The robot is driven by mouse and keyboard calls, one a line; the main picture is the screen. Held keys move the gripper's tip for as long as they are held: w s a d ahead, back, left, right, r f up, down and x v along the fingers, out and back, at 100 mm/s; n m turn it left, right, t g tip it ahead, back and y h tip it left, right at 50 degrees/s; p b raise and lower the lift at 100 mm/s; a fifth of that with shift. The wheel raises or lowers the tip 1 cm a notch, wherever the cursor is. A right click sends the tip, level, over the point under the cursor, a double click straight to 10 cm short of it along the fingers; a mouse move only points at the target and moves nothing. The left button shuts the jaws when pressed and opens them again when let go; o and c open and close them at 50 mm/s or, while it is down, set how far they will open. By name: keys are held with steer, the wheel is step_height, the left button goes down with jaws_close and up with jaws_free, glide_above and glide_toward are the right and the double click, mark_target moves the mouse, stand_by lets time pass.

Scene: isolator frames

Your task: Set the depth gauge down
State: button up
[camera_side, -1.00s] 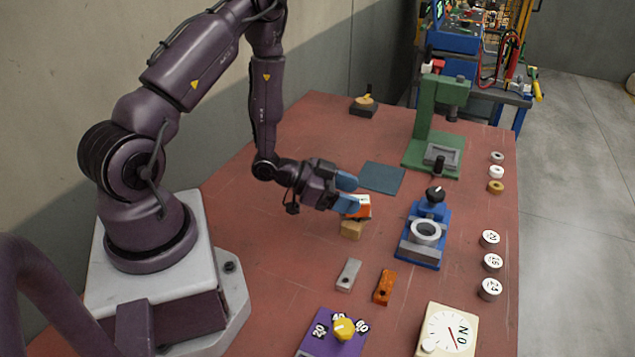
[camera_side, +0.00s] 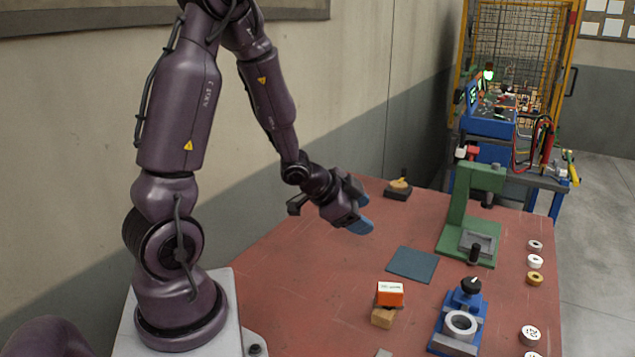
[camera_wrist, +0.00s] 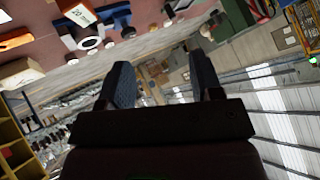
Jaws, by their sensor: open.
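An orange box-shaped piece with a white marked face (camera_side: 390,294), which I take to be the depth gauge, rests on top of a small tan wooden block (camera_side: 383,317). It also shows at the top of the wrist view (camera_wrist: 80,12). My gripper (camera_side: 361,208) is up and away from it, towards the back left, with its blue fingers apart. In the wrist view my gripper (camera_wrist: 160,61) is open with nothing between the fingers.
A blue fixture with a grey ring (camera_side: 460,322) stands right of the block. A dark blue-grey mat (camera_side: 412,264) lies behind it, with a green press (camera_side: 460,215) further back. Several small discs line the table's right side. Bare red table (camera_side: 300,290) lies to the left.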

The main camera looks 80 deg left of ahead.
step_height(320, 180, up, 7)
steer(key=d+n+g+y, duration=0.1)
steer(key=d+n+y, duration=0.1)
steer(key=s+d+r+n+g+h, duration=0.2)
steer(key=s+d+r+g+h, duration=0.1)
steer(key=s+d+r, duration=0.6)
steer(key=s+d, duration=0.4)
steer(key=shift+d, duration=0.35)
